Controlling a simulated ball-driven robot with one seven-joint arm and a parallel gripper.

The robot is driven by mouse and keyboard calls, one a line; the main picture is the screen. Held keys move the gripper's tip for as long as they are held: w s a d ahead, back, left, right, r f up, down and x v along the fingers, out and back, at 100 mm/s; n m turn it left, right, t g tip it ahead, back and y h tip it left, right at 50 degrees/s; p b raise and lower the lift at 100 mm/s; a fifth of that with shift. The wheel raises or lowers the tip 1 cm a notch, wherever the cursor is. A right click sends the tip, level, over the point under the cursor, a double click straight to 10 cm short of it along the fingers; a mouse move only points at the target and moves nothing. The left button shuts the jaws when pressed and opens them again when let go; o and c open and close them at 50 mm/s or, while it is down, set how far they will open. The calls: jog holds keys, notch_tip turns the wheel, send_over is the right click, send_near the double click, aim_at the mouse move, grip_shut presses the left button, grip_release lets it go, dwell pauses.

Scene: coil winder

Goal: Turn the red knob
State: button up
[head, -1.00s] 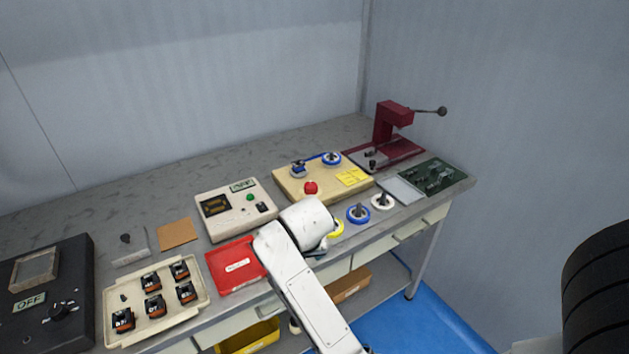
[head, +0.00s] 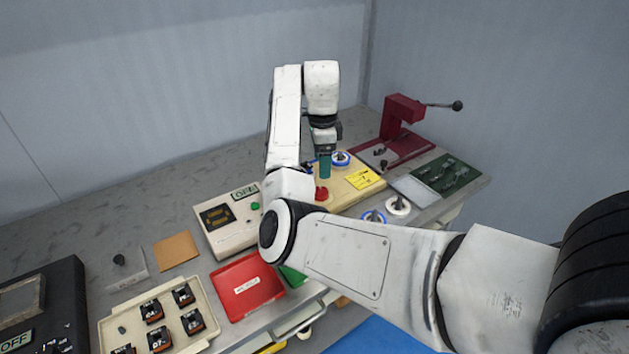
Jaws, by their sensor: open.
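The red knob (head: 321,193) sits on the front part of the tan coil winder board (head: 345,196), which also carries blue-rimmed spools and a yellow label. My gripper (head: 325,172) points down above the board, just behind and slightly right of the knob in the picture. Its teal fingers look apart from the knob, though the exact gap cannot be told. The gripper is open and nothing shows between its fingers. My arm hides the left part of the board and one of its spools.
A beige box with a display (head: 227,219) stands left of the board. A red tray (head: 247,286) lies in front. A dark red press (head: 402,125) with a lever and a green board (head: 447,174) are at right. Blue (head: 374,218) and white spools (head: 398,206) lie in front.

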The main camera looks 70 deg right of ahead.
aim_at(321, 191)
jog(key=shift+m, duration=0.4)
jog(key=f, duration=0.6)
jog(key=f+b, duration=0.1)
jog(key=f, duration=0.3)
jog(key=shift+w+d, duration=0.25)
jog(key=shift+d, duration=0.05)
jog(key=c, duration=1.1)
